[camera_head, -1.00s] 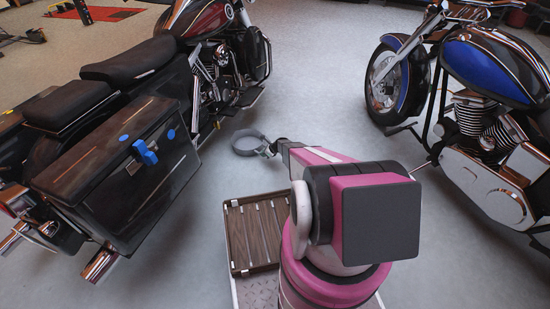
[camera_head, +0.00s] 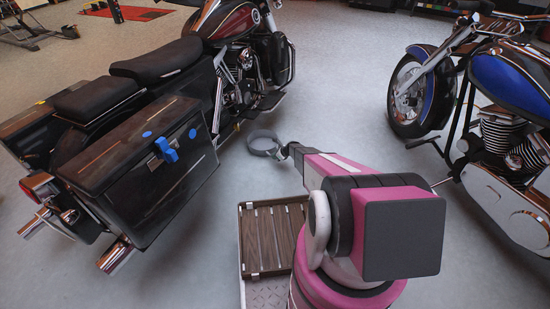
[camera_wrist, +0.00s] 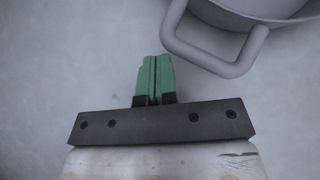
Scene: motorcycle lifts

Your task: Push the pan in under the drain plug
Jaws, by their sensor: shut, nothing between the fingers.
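A round grey pan (camera_head: 263,150) lies on the floor, just right of the underside of the dark red and black motorcycle (camera_head: 185,62). My gripper (camera_head: 287,150) is shut and empty, low at the pan's right side. In the wrist view the shut green fingertips (camera_wrist: 154,64) are left of the pan's looped handle (camera_wrist: 222,66), with a narrow gap in that view. The pan's wall (camera_wrist: 240,17) fills the top right corner there. The drain plug cannot be made out; the motorcycle's underside is mostly hidden.
A black saddlebag (camera_head: 140,175) with a blue latch juts out at the left. A blue motorcycle (camera_head: 500,90) stands at the right. A brown slatted tray (camera_head: 247,235) is in front, beside my arm.

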